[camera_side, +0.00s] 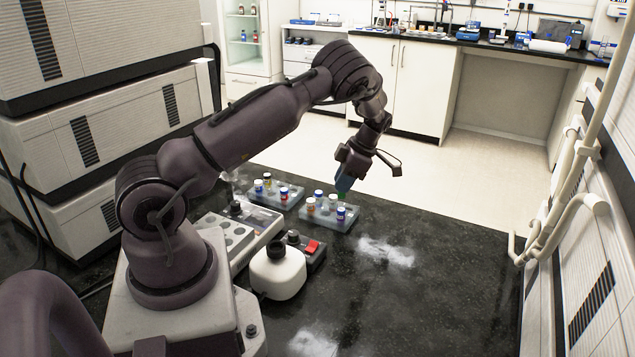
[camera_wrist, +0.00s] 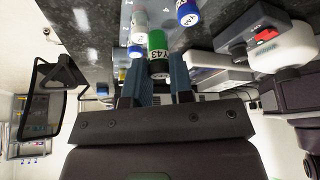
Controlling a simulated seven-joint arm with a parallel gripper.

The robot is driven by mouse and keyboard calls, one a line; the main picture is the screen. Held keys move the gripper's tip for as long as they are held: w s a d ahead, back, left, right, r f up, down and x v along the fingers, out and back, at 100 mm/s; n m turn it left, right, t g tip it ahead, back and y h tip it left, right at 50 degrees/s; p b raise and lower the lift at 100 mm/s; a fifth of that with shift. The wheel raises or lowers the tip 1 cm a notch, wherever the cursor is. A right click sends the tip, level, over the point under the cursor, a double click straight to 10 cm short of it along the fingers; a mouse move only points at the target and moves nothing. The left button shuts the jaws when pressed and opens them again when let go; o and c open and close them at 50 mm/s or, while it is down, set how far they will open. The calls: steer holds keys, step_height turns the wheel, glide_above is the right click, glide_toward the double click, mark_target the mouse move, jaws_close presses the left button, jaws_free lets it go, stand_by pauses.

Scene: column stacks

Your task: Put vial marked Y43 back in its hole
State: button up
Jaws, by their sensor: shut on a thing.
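My gripper (camera_side: 344,184) is over the far right part of the right-hand vial rack (camera_side: 325,222). Its blue fingers also show in the wrist view (camera_wrist: 160,88), closed around a green vial (camera_wrist: 157,42) with a white label reading Y43. In the side view only a bit of green (camera_side: 341,195) shows below the fingers. The vial's lower end is hidden there, so I cannot tell whether it is in a hole or above the rack. Other vials stand in this rack, among them a blue-capped one (camera_side: 340,213) near the front.
A second rack (camera_side: 262,198) with several vials stands to the left. A white device with a round-welled block (camera_side: 228,236), a white rounded unit (camera_side: 278,272) and a box with a red switch (camera_side: 312,248) sit nearer. The dark bench is clear to the right, apart from whitish patches.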

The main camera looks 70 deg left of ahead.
steer(key=shift+w+d+f+m, duration=0.1)
steer(key=shift+w+f+m, duration=0.2)
steer(key=shift+w+f, duration=0.35)
steer(key=shift+w+d+f+m, duration=0.1)
steer(key=shift+w+f+m, duration=0.2)
steer(key=shift+f, duration=0.55)
steer(key=shift+f, duration=0.7)
stand_by(1.2)
steer(key=shift+f, duration=0.35)
steer(key=o, duration=1.2)
steer(key=shift+f, duration=0.1)
steer(key=shift+s, duration=0.1)
